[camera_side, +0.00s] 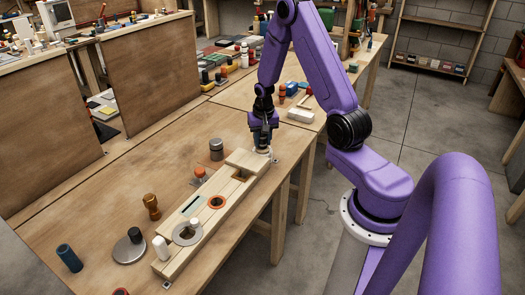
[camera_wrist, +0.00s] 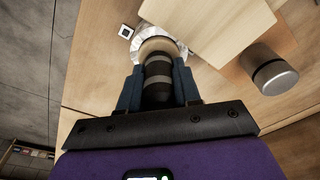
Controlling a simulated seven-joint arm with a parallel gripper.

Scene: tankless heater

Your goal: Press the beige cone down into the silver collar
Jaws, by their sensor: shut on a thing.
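My gripper (camera_side: 263,138) points down at the far right end of the wooden fixture. In the wrist view my gripper (camera_wrist: 158,88) is shut on a dark, grey-banded stem. The beige cone (camera_wrist: 158,46) shows as a rounded beige part at the stem's far end. The silver collar (camera_wrist: 137,52) shows as a pale ring around and behind the cone. In the side view the collar (camera_side: 264,151) is a small pale shape right below my fingers. The cone's lower end is hidden, so I cannot tell how deep it sits.
The wooden fixture (camera_side: 205,219) lies along the bench, with an orange ring (camera_side: 217,202) and a grey disc (camera_side: 187,235). A grey-topped cylinder (camera_side: 216,149) stands left of my gripper; it also shows in the wrist view (camera_wrist: 274,76).

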